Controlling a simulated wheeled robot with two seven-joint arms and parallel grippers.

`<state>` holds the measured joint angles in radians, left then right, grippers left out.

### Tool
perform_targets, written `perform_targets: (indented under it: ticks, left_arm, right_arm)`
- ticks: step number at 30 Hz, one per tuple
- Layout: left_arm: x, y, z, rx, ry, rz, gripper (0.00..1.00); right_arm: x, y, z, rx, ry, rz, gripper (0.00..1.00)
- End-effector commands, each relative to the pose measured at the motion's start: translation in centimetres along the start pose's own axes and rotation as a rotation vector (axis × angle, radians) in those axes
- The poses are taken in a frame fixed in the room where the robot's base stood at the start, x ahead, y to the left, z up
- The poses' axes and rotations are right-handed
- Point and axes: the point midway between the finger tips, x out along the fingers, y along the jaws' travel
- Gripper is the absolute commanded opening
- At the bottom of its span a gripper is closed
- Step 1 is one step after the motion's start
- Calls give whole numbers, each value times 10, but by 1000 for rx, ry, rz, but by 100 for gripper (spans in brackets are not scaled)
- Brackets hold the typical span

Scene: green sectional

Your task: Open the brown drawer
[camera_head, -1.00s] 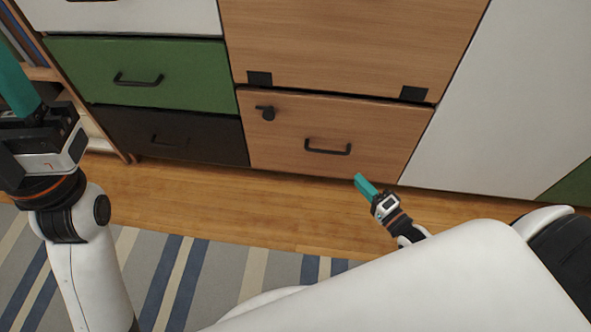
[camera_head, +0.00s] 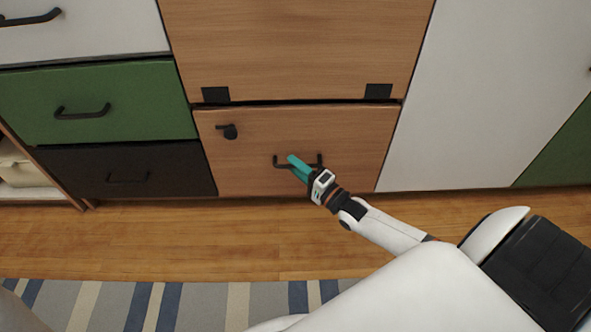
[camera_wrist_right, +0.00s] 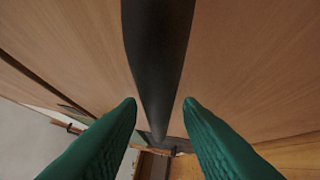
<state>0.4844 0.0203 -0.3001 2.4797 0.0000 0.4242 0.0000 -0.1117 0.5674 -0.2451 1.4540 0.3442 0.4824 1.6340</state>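The brown wooden drawer (camera_head: 240,165) is at the bottom of the cabinet in the head view, its front flush with its neighbours. Its black bar handle (camera_head: 277,161) is partly covered by my right gripper (camera_head: 294,162), which has teal fingers. In the right wrist view, the dark handle bar (camera_wrist_right: 158,40) runs between the two finger pads of my right gripper (camera_wrist_right: 160,104). The fingers are apart, with gaps on both sides of the bar. My left gripper is out of view.
A dark drawer (camera_head: 180,170) and a green drawer (camera_head: 140,100) are to the left. A white panel (camera_head: 470,100) is to the right. The wooden floor (camera_head: 180,235) in front is clear, with a striped rug (camera_head: 200,305) nearer me.

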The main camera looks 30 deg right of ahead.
Motion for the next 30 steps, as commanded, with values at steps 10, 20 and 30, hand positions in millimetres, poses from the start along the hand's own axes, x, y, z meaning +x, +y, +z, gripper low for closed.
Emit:
perform_targets:
  ticks: [10, 20, 30]
  left_arm:
    - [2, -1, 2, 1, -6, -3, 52]
    - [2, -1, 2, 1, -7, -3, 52]
    - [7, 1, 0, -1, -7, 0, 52]
  right_arm:
    - [6, 0, 0, 0, 0, -1, 32]
    - [6, 0, 0, 0, 0, -1, 0]
    - [0, 3, -5, 1, 0, -3, 0]
